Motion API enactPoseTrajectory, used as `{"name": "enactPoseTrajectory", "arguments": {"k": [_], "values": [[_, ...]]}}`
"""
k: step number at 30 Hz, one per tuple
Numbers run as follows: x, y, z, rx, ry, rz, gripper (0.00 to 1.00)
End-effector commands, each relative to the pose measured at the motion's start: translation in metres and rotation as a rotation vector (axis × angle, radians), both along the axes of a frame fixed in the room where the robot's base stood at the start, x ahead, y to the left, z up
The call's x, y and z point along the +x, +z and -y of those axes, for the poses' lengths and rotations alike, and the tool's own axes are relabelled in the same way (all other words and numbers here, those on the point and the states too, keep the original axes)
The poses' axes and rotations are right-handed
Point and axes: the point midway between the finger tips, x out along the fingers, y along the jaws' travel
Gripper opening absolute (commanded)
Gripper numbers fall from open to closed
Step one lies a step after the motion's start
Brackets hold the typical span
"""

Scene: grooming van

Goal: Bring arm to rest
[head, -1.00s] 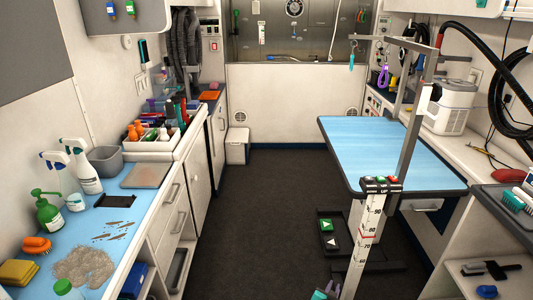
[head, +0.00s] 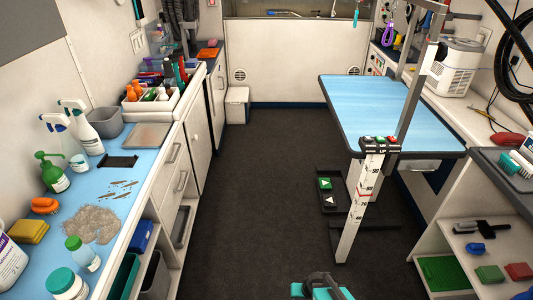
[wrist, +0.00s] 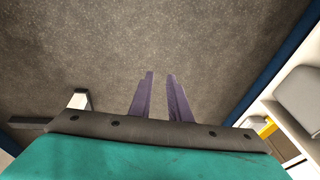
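My gripper (wrist: 160,75) shows in the wrist view as two slim purple-grey fingers. A narrow gap lies between them and nothing is in it. They point out over the dark speckled floor (wrist: 130,35) and touch nothing that I can see. In the head view a teal part of my own arm (head: 322,288) shows at the bottom edge, in the aisle. The fingers cannot be made out in that view.
The left counter (head: 133,200) holds bottles, a hair clump and a sponge. The blue grooming table (head: 390,115) stands right, with a marked height post (head: 362,205) in front. A foot pedal (head: 327,195) sits beside it. Open shelves (head: 440,240) are at lower right. The aisle floor (head: 260,190) is clear.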

Motion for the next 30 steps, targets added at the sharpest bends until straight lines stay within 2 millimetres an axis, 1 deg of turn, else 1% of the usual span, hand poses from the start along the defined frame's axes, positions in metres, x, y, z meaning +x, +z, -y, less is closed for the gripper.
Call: {"name": "enactPoseTrajectory", "arguments": {"k": [1, 6, 12, 15, 18, 21, 23, 30], "values": [[-0.017, 0.002, 0.001, -0.008, 0.017, -0.052, 0.17], [-0.07, 0.005, 0.009, -0.043, 0.059, -0.235, 0.17], [-0.128, 0.017, 0.024, -0.098, 0.081, -0.45, 0.17], [-0.151, 0.024, 0.031, -0.124, 0.078, -0.548, 0.17], [-0.168, 0.03, 0.035, -0.14, 0.067, -0.624, 0.17], [-0.178, 0.035, 0.035, -0.142, 0.05, -0.672, 0.17], [-0.181, 0.037, 0.035, -0.141, 0.04, -0.687, 0.17], [-0.181, 0.036, 0.035, -0.143, 0.027, -0.686, 0.17]]}}
